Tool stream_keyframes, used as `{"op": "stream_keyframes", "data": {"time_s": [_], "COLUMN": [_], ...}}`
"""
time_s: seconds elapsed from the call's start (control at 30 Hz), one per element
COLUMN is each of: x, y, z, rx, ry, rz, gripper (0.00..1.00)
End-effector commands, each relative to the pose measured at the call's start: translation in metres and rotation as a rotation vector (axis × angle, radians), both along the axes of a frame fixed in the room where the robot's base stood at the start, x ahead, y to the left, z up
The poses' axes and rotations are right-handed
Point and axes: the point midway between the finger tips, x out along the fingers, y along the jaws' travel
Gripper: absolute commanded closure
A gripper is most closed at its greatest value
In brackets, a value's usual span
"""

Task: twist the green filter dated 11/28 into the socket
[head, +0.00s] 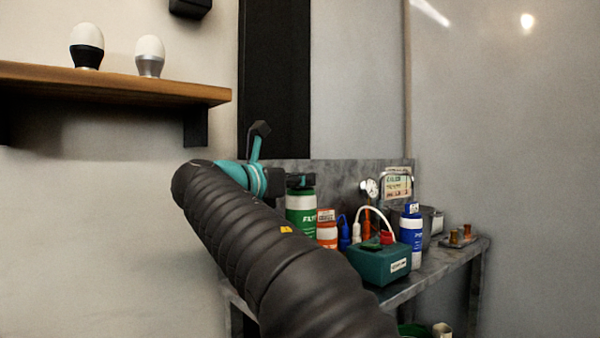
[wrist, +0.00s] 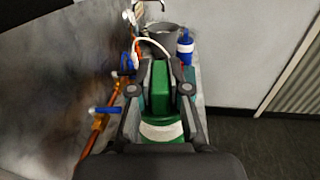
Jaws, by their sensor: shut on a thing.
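The green filter (head: 300,216) is an upright green cylinder with a white label band; its date is too small to read. My gripper (head: 300,181) is at its top end, partly hidden by my dark arm. In the wrist view the green filter (wrist: 161,132) lies between the two grey fingers of my gripper (wrist: 160,88), which are shut on it. The socket cannot be made out in either view, and I cannot tell whether the filter touches it.
On the metal bench (head: 440,265) stand an orange-and-white canister (head: 327,230), a teal box (head: 379,264), a blue bottle (head: 411,240) and a grey bucket (wrist: 161,35). A copper pipe (wrist: 100,122) with blue handles (wrist: 105,110) runs left of my gripper. A wooden shelf (head: 120,85) is at upper left.

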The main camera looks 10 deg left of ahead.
Motion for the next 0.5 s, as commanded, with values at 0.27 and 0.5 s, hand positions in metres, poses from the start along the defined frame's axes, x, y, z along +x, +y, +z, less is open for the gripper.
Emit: {"op": "stream_keyframes", "data": {"time_s": [0.27,0.5], "x": [0.000,0.000], "y": [0.000,0.000], "z": [-0.022,-0.036], "rx": [0.002,0.001], "ry": [-0.003,-0.002], "rz": [0.000,0.000], "gripper": [1.00,1.00]}}
